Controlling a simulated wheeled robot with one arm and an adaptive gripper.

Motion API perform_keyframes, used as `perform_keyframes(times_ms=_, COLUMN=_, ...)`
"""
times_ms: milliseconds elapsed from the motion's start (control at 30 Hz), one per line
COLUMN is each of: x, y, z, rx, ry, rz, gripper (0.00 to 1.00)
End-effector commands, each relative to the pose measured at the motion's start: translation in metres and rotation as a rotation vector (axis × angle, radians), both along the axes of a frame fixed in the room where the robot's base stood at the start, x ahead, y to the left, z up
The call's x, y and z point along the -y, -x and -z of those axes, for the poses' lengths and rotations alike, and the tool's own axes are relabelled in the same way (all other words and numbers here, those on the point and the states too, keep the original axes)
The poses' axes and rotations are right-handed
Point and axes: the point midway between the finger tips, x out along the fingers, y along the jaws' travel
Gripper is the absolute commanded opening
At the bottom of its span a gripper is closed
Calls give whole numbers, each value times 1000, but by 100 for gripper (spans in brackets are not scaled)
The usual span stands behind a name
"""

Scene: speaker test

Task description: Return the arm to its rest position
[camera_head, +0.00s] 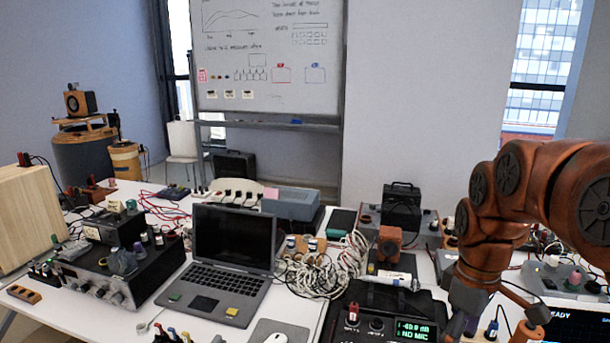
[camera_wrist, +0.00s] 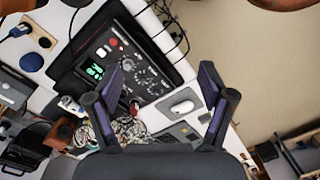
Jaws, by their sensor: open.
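My arm, orange-brown with dark joint caps, reaches in from the right in the head view and bends down over the right part of the table. My gripper (camera_wrist: 167,68) shows in the wrist view with its two dark purple fingers spread wide and nothing between them. A black meter (camera_head: 385,312) with a green display reading "NO MIC" stands at the front, left of the gripper in the head view. The same meter (camera_wrist: 122,62) lies below the fingers in the wrist view. In the head view the fingertips are hard to make out near the bottom edge.
An open laptop (camera_head: 227,262) stands mid-table, with a tangle of white cable (camera_head: 318,268) right of it. A white mouse (camera_head: 276,332) is at the front. An amplifier (camera_head: 125,258) and wooden box (camera_head: 28,218) are at left. A whiteboard (camera_head: 268,60) stands behind.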

Motion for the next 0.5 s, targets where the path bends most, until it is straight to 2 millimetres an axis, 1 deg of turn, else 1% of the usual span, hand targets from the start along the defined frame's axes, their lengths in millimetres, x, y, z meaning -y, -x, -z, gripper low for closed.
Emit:
perform_keyframes(times_ms=33, x=-15, y=13, z=3, rx=-6, ry=4, rz=30, gripper=81)
perform_keyframes(times_ms=100, x=-34, y=32, z=10, rx=-22, ry=11, rz=90, gripper=81)
perform_keyframes(times_ms=167, x=-48, y=48, z=16, rx=-34, ry=18, rz=144, gripper=81)
perform_keyframes(times_ms=200, x=-57, y=59, z=21, rx=-44, ry=22, rz=181, gripper=81)
perform_keyframes(times_ms=267, x=-68, y=76, z=28, rx=-50, ry=31, rz=241, gripper=81)
perform_keyframes(times_ms=400, x=-90, y=118, z=47, rx=-76, ry=53, rz=384, gripper=81)
perform_keyframes(times_ms=500, x=-99, y=144, z=60, rx=-92, ry=68, rz=479, gripper=81)
